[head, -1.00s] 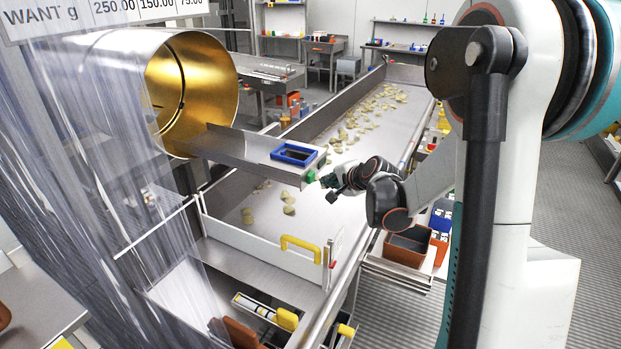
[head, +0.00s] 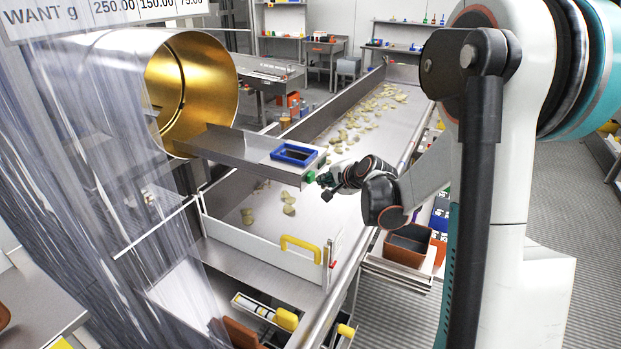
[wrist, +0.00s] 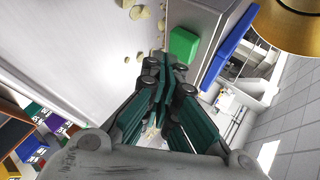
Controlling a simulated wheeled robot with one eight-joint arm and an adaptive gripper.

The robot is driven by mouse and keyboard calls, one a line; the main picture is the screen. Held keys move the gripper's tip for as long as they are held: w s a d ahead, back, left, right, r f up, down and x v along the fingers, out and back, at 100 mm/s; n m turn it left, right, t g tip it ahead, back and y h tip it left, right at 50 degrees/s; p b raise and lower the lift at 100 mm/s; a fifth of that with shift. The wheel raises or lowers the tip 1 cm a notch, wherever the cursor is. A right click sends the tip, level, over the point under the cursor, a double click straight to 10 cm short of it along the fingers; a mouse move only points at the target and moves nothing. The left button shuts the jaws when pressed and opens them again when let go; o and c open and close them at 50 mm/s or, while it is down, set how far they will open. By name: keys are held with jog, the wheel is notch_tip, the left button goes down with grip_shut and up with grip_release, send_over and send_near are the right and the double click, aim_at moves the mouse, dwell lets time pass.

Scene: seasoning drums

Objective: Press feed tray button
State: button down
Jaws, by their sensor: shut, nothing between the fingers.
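The feed tray (head: 235,147) is a grey metal trough that runs out of the gold-lined drum (head: 205,85). A green button (head: 310,177) sits on the tray's right end face. It shows larger in the wrist view (wrist: 184,44), just ahead of my fingertips. My gripper (head: 325,181) is shut and empty, close to the right of the button. In the wrist view my fingers (wrist: 168,62) point at the button's lower edge. I cannot tell whether they touch it.
A blue frame (head: 294,153) sits on top of the tray end. A conveyor (head: 330,118) with scattered chips runs below. A white gate (head: 262,243) with a yellow handle (head: 301,247) stands in front. Brown bins (head: 408,245) stand at the right.

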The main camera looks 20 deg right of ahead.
dwell(0.7)
jog(key=shift+w+a, duration=0.3)
jog(key=shift+w, duration=0.05)
jog(key=shift+w+a, duration=0.1)
dwell(0.4)
jog(key=shift+s+d+b, duration=0.3)
jog(key=shift+s+d, duration=0.1)
jog(key=shift+s, duration=0.1)
jog(key=shift+s+d, duration=0.95)
jog(key=shift+s, duration=0.25)
jog(key=shift+s+d, duration=0.9)
jog(key=shift+s, duration=0.25)
jog(key=shift+r, duration=0.1)
